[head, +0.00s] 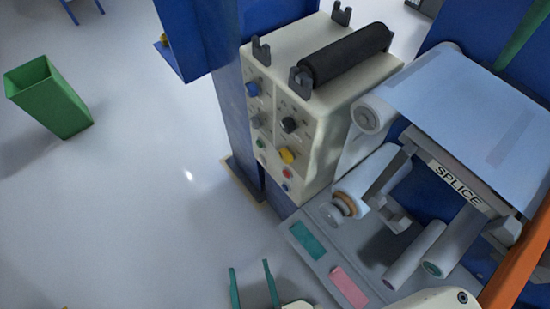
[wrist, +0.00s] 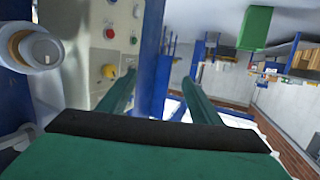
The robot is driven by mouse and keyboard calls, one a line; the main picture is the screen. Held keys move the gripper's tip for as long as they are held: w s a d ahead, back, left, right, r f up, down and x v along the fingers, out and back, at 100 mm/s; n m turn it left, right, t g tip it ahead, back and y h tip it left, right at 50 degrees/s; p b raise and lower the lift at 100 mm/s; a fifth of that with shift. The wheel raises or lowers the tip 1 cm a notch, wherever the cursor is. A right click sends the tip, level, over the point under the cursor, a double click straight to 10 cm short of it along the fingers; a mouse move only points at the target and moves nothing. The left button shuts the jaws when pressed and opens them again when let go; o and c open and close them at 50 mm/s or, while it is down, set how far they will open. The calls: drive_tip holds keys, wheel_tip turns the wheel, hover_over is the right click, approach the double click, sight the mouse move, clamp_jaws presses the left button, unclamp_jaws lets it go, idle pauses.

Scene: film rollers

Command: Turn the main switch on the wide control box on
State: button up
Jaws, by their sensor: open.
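The beige control box (head: 318,135) stands on a blue post in the head view. Its front panel carries a blue knob (head: 252,90), a grey knob (head: 257,122), a black knob (head: 289,125), a yellow knob (head: 287,156) and small green and red buttons. The labels are too small to read, so I cannot tell which one is the main switch. My gripper (head: 252,266) is open and empty, with teal fingers, low in front of the box and apart from it. The wrist view shows the fingers (wrist: 158,85) with the panel and its yellow knob (wrist: 109,71) at upper left.
A black roller (head: 345,55) lies in brackets on top of the box. To the right is a splice table (head: 475,115) with several rollers below it. A grey ledge has a teal pad (head: 307,241) and a pink pad (head: 349,287). A green bin (head: 48,98) stands left; floor between is clear.

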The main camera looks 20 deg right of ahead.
drive_tip(key=m+h, duration=0.1)
drive_tip(key=m+g+h, duration=0.9)
drive_tip(key=m+h, duration=0.4)
drive_tip(key=h, duration=0.2)
approach(282, 159)
drive_tip(key=x, duration=0.8)
drive_tip(key=shift+r, duration=0.15)
drive_tip(key=c, duration=1)
